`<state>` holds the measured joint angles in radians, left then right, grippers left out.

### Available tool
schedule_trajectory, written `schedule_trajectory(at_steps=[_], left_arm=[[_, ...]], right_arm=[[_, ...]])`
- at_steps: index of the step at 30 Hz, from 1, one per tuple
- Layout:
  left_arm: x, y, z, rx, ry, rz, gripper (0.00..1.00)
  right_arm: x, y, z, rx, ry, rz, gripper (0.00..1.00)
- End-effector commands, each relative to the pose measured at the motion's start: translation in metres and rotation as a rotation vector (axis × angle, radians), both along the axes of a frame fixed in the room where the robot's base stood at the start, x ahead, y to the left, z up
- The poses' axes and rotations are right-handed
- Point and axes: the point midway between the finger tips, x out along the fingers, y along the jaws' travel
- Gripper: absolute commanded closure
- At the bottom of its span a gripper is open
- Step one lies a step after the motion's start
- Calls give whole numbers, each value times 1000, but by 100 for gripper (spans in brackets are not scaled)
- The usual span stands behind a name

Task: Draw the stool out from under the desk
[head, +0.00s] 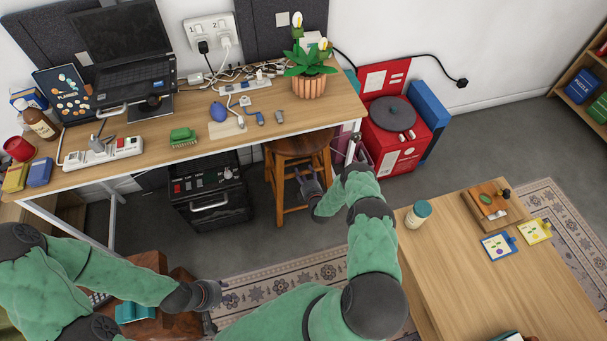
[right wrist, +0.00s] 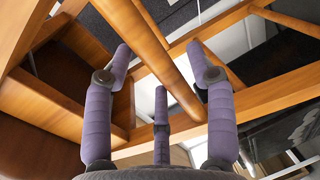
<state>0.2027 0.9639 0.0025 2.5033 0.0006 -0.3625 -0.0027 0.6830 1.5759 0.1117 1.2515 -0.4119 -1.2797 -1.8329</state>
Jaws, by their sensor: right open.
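The wooden stool (head: 298,148) stands upright under the desk (head: 330,108), its seat partly hidden by the desktop. My right gripper (head: 307,176) is at the stool's front legs, below the seat. In the right wrist view, my right gripper (right wrist: 160,62) has its purple fingers spread. A wooden bar of the stool (right wrist: 150,45) runs diagonally through the gap between them; I cannot tell whether they touch it. My left gripper (head: 210,296) is low at the left, over the rug's edge and away from the stool; its fingers are too small to read.
A black toolbox-like case (head: 208,195) stands left of the stool. A red box (head: 395,140) stands to its right. A low wooden table (head: 500,280) with a jar (head: 418,213) is at the right. The patterned rug (head: 285,270) lies in front. A potted plant (head: 309,80) stands on the desk.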

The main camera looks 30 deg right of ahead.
Motion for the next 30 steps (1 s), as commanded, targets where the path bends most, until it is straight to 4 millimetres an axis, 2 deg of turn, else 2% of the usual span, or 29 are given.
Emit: schedule_trajectory(at_steps=[6, 14, 15, 21, 26, 30], left_arm=[[0, 0, -8, 0, 0, 0, 60], [0, 0, -7, 0, 0, 0, 60], [0, 0, -7, 0, 0, 0, 60], [0, 0, -7, 0, 0, 0, 60], [0, 0, -7, 0, 0, 0, 60], [0, 0, -2, 0, 0, 0, 60]], right_arm=[[14, -4, -3, 1, 0, -1, 44], [16, -4, -2, 2, 0, -1, 44], [16, -4, -2, 2, 0, -1, 47], [15, -4, -2, 1, 0, 0, 100], [15, -4, -3, 1, 1, 0, 100], [6, -2, -2, 3, 2, 0, 100]])
